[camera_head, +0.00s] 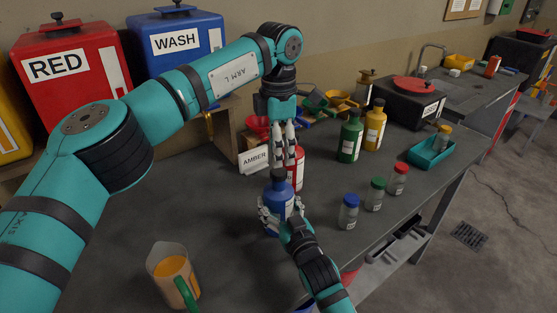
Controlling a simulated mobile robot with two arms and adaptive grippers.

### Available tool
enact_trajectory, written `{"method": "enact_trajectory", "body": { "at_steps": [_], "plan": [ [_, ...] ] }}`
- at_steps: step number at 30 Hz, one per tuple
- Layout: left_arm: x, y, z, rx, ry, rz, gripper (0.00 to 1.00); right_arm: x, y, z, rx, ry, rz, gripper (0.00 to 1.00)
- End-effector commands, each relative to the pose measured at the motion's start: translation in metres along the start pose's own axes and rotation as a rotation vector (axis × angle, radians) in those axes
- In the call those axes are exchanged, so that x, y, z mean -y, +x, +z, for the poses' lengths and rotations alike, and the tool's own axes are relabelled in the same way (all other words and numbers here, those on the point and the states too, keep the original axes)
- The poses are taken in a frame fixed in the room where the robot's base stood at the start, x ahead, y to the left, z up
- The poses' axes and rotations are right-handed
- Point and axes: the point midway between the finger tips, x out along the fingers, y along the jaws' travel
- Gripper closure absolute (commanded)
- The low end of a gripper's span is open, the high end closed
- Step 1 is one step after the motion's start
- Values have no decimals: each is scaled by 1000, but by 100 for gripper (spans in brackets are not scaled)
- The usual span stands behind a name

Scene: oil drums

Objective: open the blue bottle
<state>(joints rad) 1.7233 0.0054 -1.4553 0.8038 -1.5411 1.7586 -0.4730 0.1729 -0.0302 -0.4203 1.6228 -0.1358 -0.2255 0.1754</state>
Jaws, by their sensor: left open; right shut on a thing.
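The blue bottle (278,189) stands upright on the grey workbench near the middle of the head view, with a dark cap (279,174) on top. My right gripper (278,213) comes from below and is shut around the bottle's body. My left gripper (286,158) points straight down just above the cap. Its fingers look close together but are open, and I see nothing held in them. Whether the fingertips touch the cap is hard to tell.
A red bottle (297,171) stands close behind the blue one, beside the AMBER sign (255,160). Green (350,137) and yellow (375,127) bottles stand behind. Three small jars (374,195) are to the right. A jug (172,275) is at front left. Bench between is clear.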

Motion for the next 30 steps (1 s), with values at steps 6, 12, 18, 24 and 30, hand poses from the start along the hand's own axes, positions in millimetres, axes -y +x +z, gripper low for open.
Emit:
{"method": "enact_trajectory", "body": {
  "at_steps": [6,12,18,24,30],
  "plan": [
    [0,-2,0,-3,54,-4,45,0,0,0,0,0,0,100],
    [1,28,0,-2,55,-5,45,0,0,0,0,0,0,100],
    [1,56,-1,-2,52,-3,45,0,0,0,0,0,0,100],
    [1,68,-1,-1,52,-3,45,0,0,0,0,0,0,100],
    [1,69,0,-1,52,-2,45,0,0,0,0,0,0,100]
  ]
}}
